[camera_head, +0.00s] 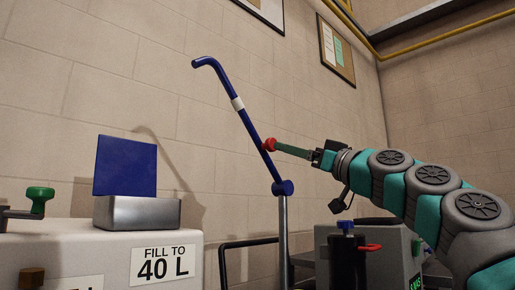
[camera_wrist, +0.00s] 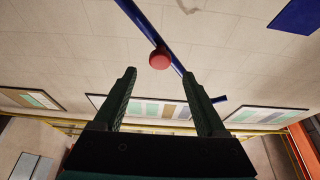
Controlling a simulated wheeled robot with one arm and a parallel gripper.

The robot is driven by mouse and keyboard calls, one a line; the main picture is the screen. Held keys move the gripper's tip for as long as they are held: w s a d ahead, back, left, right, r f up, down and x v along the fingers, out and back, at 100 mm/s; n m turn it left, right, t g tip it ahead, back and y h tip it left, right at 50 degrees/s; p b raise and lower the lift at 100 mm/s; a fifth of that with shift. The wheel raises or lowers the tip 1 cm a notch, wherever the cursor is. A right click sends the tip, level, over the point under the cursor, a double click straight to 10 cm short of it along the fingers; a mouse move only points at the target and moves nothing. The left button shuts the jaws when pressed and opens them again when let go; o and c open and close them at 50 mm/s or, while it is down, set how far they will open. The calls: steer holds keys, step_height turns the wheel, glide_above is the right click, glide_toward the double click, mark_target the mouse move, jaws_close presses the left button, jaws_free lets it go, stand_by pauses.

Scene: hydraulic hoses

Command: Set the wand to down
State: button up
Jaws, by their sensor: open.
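The wand (camera_head: 248,122) is a blue tube with a bent top and a white band. It tilts up and to the left from a blue pivot (camera_head: 283,188) on a grey post (camera_head: 283,230). A red knob (camera_head: 269,145) sits on its side, partway up. My gripper (camera_head: 281,148) reaches in from the right with its fingertips at the knob. In the wrist view my gripper (camera_wrist: 159,74) is open, and the red knob (camera_wrist: 160,59) appears just beyond the gap between the fingertips. The wand (camera_wrist: 146,26) crosses behind it. I cannot tell whether the fingers touch the knob.
A white tank (camera_head: 100,250) labelled "FILL TO 40 L" stands at left, with a green-handled valve (camera_head: 40,198) and a blue panel (camera_head: 125,166) in a metal block. A grey unit (camera_head: 395,250) with a red lever (camera_head: 369,247) stands below my arm. The brick wall is behind.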

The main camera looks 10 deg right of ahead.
mark_target(272, 143)
steer(key=shift+p+x, duration=1.25)
steer(key=shift+x, duration=2.55)
jaws_close()
